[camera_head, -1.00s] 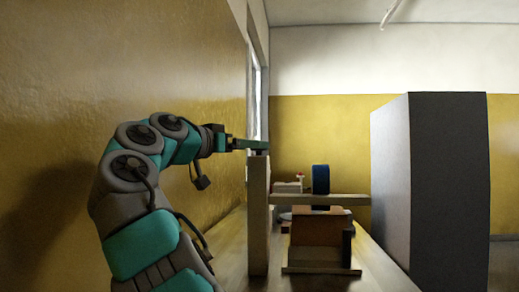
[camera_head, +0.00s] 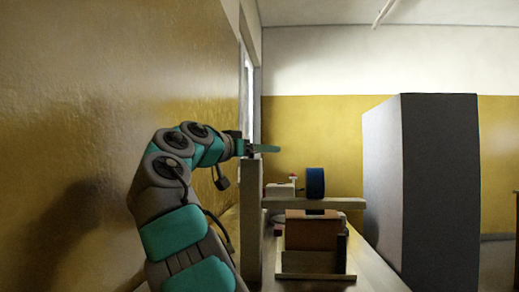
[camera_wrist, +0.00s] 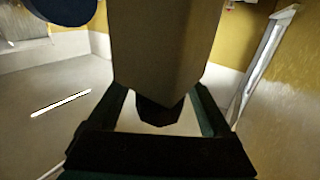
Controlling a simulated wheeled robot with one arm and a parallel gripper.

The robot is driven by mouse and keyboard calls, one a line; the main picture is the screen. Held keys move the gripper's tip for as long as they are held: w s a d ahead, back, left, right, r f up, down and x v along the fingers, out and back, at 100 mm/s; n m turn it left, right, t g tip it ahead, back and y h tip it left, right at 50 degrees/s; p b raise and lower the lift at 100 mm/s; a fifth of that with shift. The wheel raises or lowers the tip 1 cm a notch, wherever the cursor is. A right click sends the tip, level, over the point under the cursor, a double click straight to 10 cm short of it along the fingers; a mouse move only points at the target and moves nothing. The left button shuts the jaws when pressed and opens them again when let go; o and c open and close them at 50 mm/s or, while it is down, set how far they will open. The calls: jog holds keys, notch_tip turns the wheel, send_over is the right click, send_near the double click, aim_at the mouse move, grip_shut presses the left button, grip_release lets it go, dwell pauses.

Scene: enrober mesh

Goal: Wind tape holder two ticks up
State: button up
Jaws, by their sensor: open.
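The blue tape roll (camera_head: 315,183) stands upright on a pale horizontal beam (camera_head: 342,203). The beam sits beside a tall pale post (camera_head: 251,222). In the head view my gripper (camera_head: 266,148) is seen edge-on at the post's top. In the wrist view the open fingers of my gripper (camera_wrist: 160,108) lie on either side of the post's end (camera_wrist: 160,60) and a dark faceted piece (camera_wrist: 158,112) there. Gaps show between this piece and both fingers. A blue round thing (camera_wrist: 65,8) shows at the top left. Whether the fingers touch the post cannot be told.
A brown box-like part (camera_head: 312,233) stands in a pale frame under the beam. A white unit with a red top (camera_head: 280,189) is behind. A large dark cabinet (camera_head: 440,190) stands at right, a yellow wall (camera_head: 90,130) close at left.

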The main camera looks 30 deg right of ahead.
jog(key=shift+c, duration=0.3)
grip_shut()
jog(key=shift+a, duration=0.1)
jog(key=shift+n+t+b, duration=0.3)
jog(key=shift+t+b, duration=0.2)
